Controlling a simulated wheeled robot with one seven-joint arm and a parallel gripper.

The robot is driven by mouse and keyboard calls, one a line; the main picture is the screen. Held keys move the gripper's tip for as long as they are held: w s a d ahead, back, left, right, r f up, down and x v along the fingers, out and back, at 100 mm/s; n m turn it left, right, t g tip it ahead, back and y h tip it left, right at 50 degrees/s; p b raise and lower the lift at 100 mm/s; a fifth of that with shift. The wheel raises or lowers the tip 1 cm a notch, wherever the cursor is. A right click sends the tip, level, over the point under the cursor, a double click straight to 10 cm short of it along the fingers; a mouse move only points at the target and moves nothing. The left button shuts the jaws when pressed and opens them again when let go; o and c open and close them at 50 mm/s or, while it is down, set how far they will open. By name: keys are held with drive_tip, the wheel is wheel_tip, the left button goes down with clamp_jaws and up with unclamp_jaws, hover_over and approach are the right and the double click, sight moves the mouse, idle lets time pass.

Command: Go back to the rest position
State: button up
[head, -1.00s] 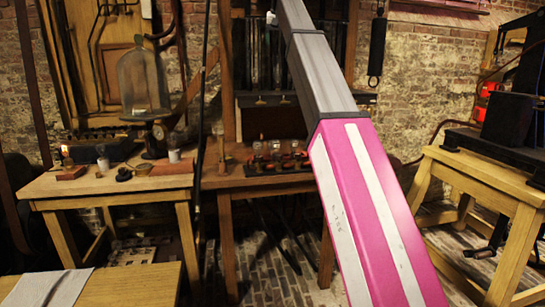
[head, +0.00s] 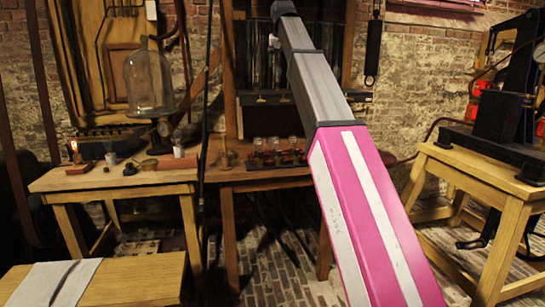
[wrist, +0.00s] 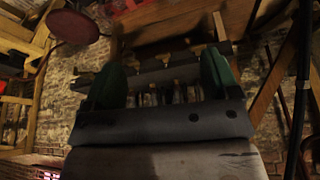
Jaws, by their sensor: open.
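My gripper (wrist: 163,78) shows in the wrist view with its two green fingers apart. The gripper itself cannot be made out in the head view.
A wooden bench (head: 120,181) with a bell jar (head: 149,85) and small items stands left. A rack of glass jars (head: 278,152) is on the middle table. A sturdy wooden table (head: 470,172) with black apparatus stands right. A low table (head: 135,280) with grey cloth (head: 52,283) is front left.

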drive_tip(key=s+d+f+g, duration=0.1)
drive_tip(key=s+d+f, duration=0.15)
drive_tip(key=f, duration=1.25)
drive_tip(key=s+d+f, duration=0.1)
drive_tip(key=d+f, duration=0.2)
drive_tip(key=f, duration=1.1)
drive_tip(key=s+d+f+g, duration=0.1)
drive_tip(key=s+d+f, duration=0.15)
drive_tip(key=f, duration=1.25)
drive_tip(key=s+d+f+g, duration=0.1)
drive_tip(key=s+d+f, duration=0.2)
drive_tip(key=s+f, duration=0.9)
drive_tip(key=s+d+f+g, duration=0.1)
drive_tip(key=s+d+f, duration=0.3)
drive_tip(key=s+f, duration=0.8)
wheel_tip(320, 180, down, 5)
drive_tip(key=shift+d+f, duration=0.1)
drive_tip(key=shift+d, duration=0.1)
drive_tip(key=shift+w, duration=0.1)
